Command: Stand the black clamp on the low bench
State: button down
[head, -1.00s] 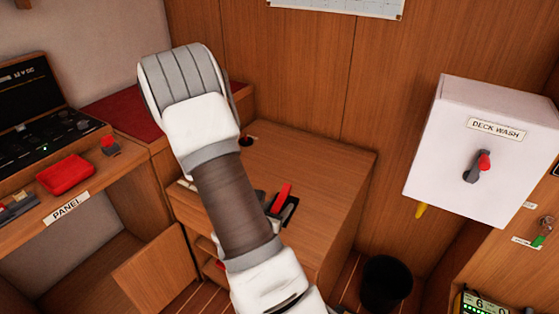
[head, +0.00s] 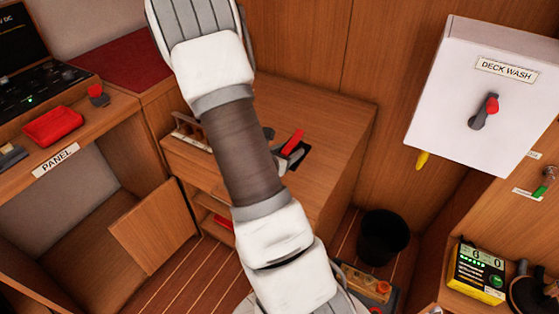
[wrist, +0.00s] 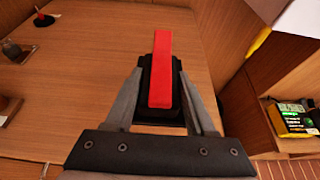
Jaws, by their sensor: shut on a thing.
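The black clamp (wrist: 147,78) has a black body and a long red lever. In the wrist view it sits between the two grey fingers of my gripper (wrist: 163,105), which are shut on it. In the head view the clamp (head: 291,148) shows just right of my arm, which hides most of my gripper. It is over the wooden top (head: 325,110) of a low unit with open shelves, which I take as the low bench. I cannot tell whether its base touches that top.
A rack with small items (head: 190,132) is at the top's left front edge. A small red-and-black item (wrist: 43,19) lies farther back. A black bin (head: 383,237) stands at right, below the white deck wash box (head: 480,95). An open door (head: 153,227) is at left.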

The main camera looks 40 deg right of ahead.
jog(key=w+f, duration=0.1)
jog(key=w, duration=0.1)
jog(key=w+d+f, duration=0.1)
jog(key=w, duration=0.1)
jog(key=w+d+f, duration=0.1)
jog(key=w, duration=0.1)
jog(key=shift+d+f+b, duration=0.15)
jog(key=shift+f+b, duration=0.2)
jog(key=shift+b, duration=0.05)
jog(key=shift+w+f, duration=0.15)
jog(key=shift+f+b, duration=0.65)
jog(key=shift+f, duration=1.25)
jog(key=shift+f, duration=0.15)
jog(key=shift+c, duration=1.2)
grip_release()
